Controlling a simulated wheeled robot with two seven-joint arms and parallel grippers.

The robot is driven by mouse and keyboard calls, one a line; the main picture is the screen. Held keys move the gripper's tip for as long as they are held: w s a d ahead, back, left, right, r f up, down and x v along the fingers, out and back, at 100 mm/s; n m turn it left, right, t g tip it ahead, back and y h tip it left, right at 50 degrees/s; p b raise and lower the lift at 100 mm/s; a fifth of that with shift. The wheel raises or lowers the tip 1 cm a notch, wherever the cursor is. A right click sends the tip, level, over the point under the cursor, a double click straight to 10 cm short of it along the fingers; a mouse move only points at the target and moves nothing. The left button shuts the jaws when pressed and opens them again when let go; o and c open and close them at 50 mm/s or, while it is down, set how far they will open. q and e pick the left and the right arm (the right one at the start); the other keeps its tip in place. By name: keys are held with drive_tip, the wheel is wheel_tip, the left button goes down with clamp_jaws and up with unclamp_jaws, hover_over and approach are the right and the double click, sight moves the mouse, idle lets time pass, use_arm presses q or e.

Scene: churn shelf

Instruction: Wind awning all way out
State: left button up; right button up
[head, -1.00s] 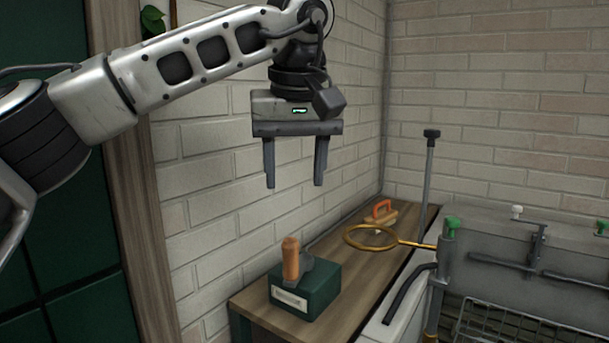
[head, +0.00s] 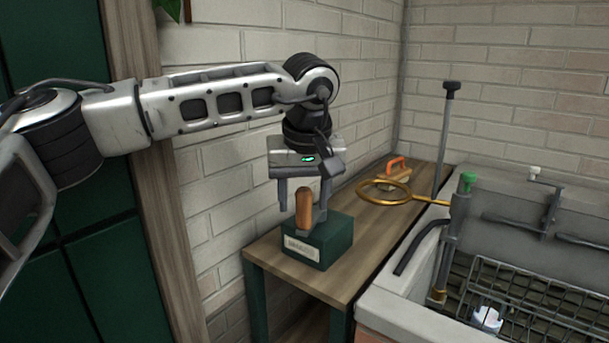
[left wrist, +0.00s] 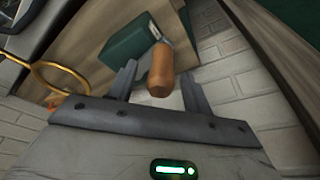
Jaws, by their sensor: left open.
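My left gripper (head: 304,204) is open above the end of the wooden counter, its fingers pointing down. An upright wooden handle (head: 303,210) stands at a dark green box (head: 325,246) with a pale label, directly below the gripper. In the left wrist view the handle (left wrist: 160,70) appears between the two open fingers (left wrist: 157,78); I cannot tell if either touches it. No awning can be made out in these views. A grey crank-like bar with a white knob (head: 534,171) stands at the grey trough on the right. My right gripper is not in view.
The wooden counter (head: 375,231) runs along the brick wall. A brass ring (head: 385,192) and an orange-handled block (head: 395,172) sit farther back. A grey post with a black top (head: 446,130) and a green-capped post (head: 461,225) stand by the trough with its wire rack (head: 520,292).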

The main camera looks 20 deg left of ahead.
use_arm(q)
drive_tip(key=shift+w+f, duration=0.1)
drive_tip(key=shift+f, duration=0.3)
drive_tip(key=shift+c, duration=0.3)
drive_tip(key=c, duration=1)
drive_tip(key=o, duration=1.1)
drive_tip(key=shift+c, duration=0.2)
